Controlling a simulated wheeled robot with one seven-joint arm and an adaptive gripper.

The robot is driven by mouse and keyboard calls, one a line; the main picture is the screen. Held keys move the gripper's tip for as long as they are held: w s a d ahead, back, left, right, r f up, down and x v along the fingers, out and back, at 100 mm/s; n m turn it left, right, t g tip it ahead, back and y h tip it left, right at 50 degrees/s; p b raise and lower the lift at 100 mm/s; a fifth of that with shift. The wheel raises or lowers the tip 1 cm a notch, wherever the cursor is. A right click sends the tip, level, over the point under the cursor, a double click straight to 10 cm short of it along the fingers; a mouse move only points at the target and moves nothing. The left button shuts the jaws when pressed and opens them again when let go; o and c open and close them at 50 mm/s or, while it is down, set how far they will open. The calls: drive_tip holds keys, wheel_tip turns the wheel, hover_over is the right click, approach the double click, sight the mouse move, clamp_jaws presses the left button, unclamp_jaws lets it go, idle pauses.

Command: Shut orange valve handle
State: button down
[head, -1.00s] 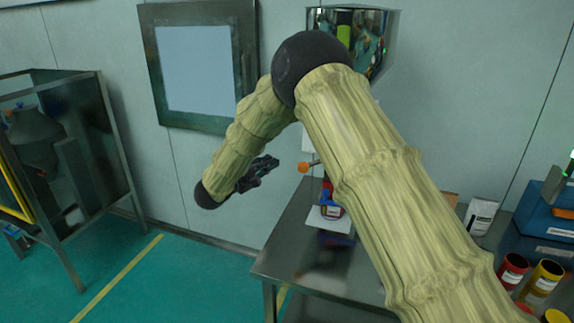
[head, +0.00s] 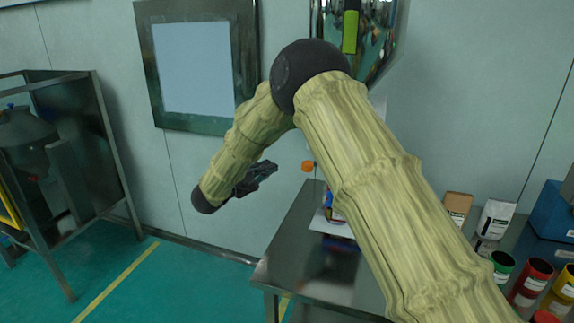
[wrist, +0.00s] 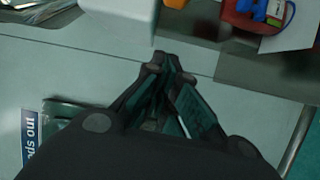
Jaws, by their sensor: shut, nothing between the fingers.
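The orange valve handle (head: 308,166) shows as a small knob just right of my gripper in the head view, below the shiny metal hopper (head: 355,40). My arm hides much of what is around it. In the wrist view an orange piece (wrist: 176,3) is cut off by the top edge, probably the same handle. My gripper (head: 270,168) is shut and empty, left of the handle with a visible gap. In the wrist view its fingertips (wrist: 167,62) are together, pointing up toward the orange piece.
A steel table (head: 290,255) stands below, with a partly hidden red and blue item (head: 334,210) on it. A white pouch (head: 496,218), a brown box (head: 457,207) and several coloured cups are on the right. A framed machine (head: 60,160) stands at left, with open floor between.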

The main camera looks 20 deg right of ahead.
drive_tip(key=w+d+p, duration=0.1)
drive_tip(key=d+p, duration=0.3)
drive_tip(key=d, duration=0.5)
drive_tip(key=shift+p, duration=0.4)
idle(0.5)
